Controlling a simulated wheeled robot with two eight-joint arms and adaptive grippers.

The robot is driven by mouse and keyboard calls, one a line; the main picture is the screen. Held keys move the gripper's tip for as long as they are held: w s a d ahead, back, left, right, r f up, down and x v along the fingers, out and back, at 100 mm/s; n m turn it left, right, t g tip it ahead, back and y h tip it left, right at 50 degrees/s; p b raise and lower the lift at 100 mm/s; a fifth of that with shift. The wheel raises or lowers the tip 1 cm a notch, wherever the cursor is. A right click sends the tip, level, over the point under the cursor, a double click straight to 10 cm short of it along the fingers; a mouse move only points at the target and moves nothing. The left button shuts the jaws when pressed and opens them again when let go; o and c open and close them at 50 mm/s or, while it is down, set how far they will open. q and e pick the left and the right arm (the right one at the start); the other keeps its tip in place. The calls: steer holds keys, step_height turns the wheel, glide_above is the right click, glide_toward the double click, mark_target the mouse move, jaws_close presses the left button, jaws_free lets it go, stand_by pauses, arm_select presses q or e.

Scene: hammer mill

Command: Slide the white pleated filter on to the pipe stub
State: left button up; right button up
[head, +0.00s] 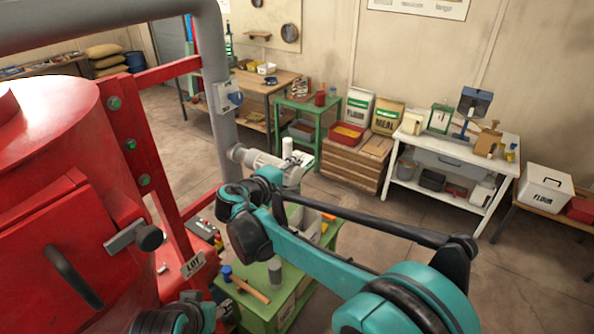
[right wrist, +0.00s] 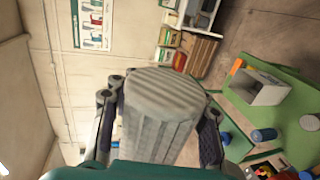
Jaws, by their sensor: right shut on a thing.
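The white pleated filter (right wrist: 160,115) fills the middle of the right wrist view, between the two dark fingers of my right gripper (right wrist: 158,135), which is shut on it. In the head view, the pale cylinder that appears to be the filter (head: 265,161) lies roughly level beside the pipe stub (head: 236,153) on the grey upright pipe. Their ends look close; I cannot tell whether they touch or overlap. My right gripper (head: 288,176) is partly hidden by its wrist there. Part of my left arm shows at the bottom edge; its gripper does not show.
The red mill (head: 60,190) and its red frame stand on the left. A green cart (head: 262,300) below holds a hammer and a grey cylinder; a pale box (right wrist: 262,90) also stands on it.

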steer(key=shift+w+a, duration=0.15)
steer(key=shift+a, duration=0.05)
stand_by(0.5)
steer(key=shift+w+a, duration=0.2)
steer(key=shift+a, duration=0.05)
steer(key=shift+w+a, duration=0.2)
steer(key=shift+a, duration=0.05)
steer(key=shift+w+a, duration=0.2)
steer(key=shift+a, duration=0.1)
steer(key=shift+w+a, duration=0.5)
steer(key=shift+a, duration=0.25)
steer(key=o, duration=1.6)
steer(key=shift+w+a, duration=0.1)
